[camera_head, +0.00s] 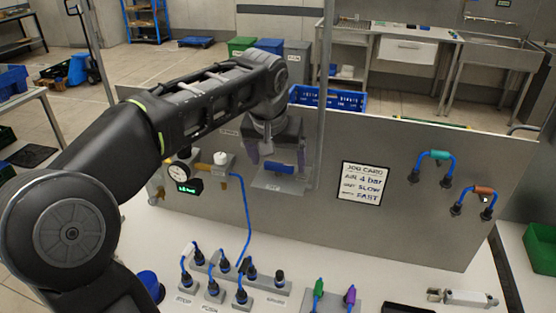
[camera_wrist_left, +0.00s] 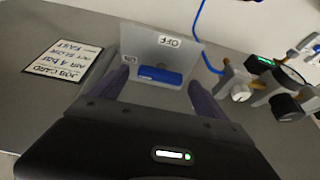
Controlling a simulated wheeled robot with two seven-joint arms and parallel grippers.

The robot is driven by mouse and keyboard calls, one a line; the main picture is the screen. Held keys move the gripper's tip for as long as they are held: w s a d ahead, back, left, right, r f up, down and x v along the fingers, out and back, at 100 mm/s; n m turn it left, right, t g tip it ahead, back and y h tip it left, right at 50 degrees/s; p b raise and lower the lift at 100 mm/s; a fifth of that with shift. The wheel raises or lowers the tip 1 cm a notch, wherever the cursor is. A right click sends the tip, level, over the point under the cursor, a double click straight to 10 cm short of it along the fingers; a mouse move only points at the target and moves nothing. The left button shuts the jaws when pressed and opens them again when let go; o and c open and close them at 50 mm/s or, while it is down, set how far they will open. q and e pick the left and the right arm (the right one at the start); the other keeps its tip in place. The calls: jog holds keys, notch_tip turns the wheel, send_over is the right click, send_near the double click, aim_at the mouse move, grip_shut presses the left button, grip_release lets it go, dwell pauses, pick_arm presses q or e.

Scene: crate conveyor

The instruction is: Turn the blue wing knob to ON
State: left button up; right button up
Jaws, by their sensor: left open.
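The blue wing knob (camera_head: 282,168) sits on a grey plate (camera_head: 278,184) on the upright panel. Its wing lies roughly level from left to right. It also shows in the left wrist view (camera_wrist_left: 160,75), with an OFF label (camera_wrist_left: 169,41) above it and a small, partly readable label (camera_wrist_left: 128,62) to its left. My left gripper (camera_head: 276,156) is open in front of the knob, and in the wrist view its fingers (camera_wrist_left: 158,78) stand on either side of it. I cannot tell whether they touch it. My right gripper is not in view.
A gauge (camera_head: 178,173) with a fitting and blue hose stands left of the knob. A job card (camera_head: 362,184) and two hose loops are to the right. Several hose connectors (camera_head: 213,288) stand on the bench below. A grey post (camera_head: 326,90) rises close by.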

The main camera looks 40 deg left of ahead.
pick_arm(q)
jog(key=v, duration=0.7)
jog(key=shift+b, duration=0.35)
jog(key=shift+r, duration=0.1)
